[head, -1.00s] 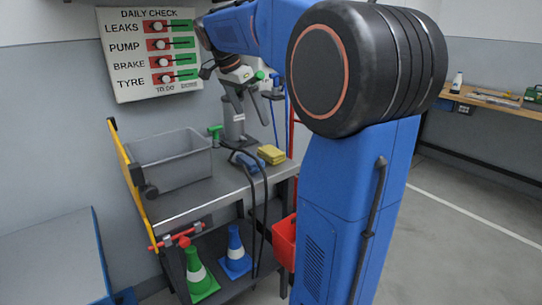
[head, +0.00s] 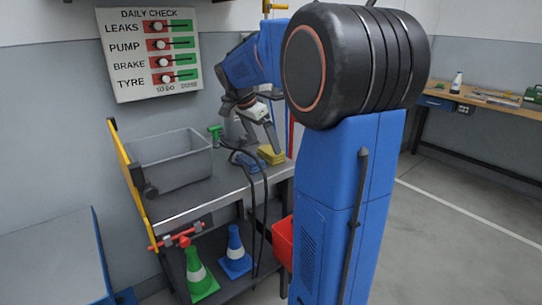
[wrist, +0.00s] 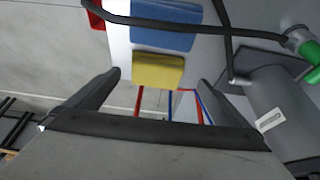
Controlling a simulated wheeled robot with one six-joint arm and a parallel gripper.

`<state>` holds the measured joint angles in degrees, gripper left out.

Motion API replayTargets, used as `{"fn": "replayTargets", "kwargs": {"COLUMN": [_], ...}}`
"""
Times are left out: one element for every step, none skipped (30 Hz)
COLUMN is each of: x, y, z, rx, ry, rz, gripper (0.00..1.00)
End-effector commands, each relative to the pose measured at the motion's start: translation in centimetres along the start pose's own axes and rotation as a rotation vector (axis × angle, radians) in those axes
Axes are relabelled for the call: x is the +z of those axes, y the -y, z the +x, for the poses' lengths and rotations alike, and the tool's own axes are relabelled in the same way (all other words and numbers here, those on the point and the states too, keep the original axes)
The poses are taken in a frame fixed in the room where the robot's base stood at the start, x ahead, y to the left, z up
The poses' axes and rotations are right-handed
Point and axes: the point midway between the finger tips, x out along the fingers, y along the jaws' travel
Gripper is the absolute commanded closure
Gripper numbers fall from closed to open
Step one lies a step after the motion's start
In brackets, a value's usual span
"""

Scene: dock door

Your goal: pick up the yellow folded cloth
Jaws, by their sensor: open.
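The yellow folded cloth (head: 271,155) lies on the top of the grey cart (head: 196,203), near its right end. In the wrist view the yellow cloth (wrist: 158,71) shows between my two fingers, ahead of their tips. My gripper (head: 260,139) is open and empty, above and close to the cloth in the head view. In the wrist view my gripper (wrist: 160,80) has its fingers spread wider than the cloth. I cannot tell the exact height left between fingertips and cloth.
A blue folded cloth (head: 248,162) lies beside the yellow one. A black hose (wrist: 165,23) crosses near it. A grey cylinder (wrist: 278,98) stands close to my right finger in the wrist view. A grey bin (head: 172,165) fills the cart's left part.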

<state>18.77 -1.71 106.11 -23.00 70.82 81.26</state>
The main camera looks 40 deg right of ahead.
Motion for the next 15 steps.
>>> {"fn": "replayTargets", "kwargs": {"x": [-0.1,-0.1,-0.2,-0.3,-0.4,-0.5,-0.5,-0.5,-0.5,-0.5,-0.5,-0.5,-0.5,-0.5,-0.5], "y": [-0.1,-0.2,-0.3,-0.4,-0.5,-0.6,-0.7,-0.7,-0.7,-0.6,-0.6,-0.6,-0.6,-0.6,-0.6], "z": [0.4,0.7,1.2,1.6,2.1,2.6,3.0,3.4,3.9,4.2,4.4,4.7,4.8,4.9,5.0], "rx": [0.001,0.001,0.001,0.003,0.003,0.002,0.002,0.003,0.002,0.001,0.001,0.001,0.001,0.0,0.0], "ry": [0.0,0.0,0.0,0.001,0.001,0.0,0.0,0.001,0.0,0.0,0.0,0.0,0.0,0.0,0.0], "rz": [0.0,0.0,0.0,0.001,0.001,0.001,0.0,-0.001,-0.001,-0.001,0.0,0.0,0.0,0.0,0.0], "gripper": [0.0,0.0,0.0,0.0,0.0,0.0,0.0,0.0,0.0,0.0,0.0,0.0,0.0,0.0,0.0]}}
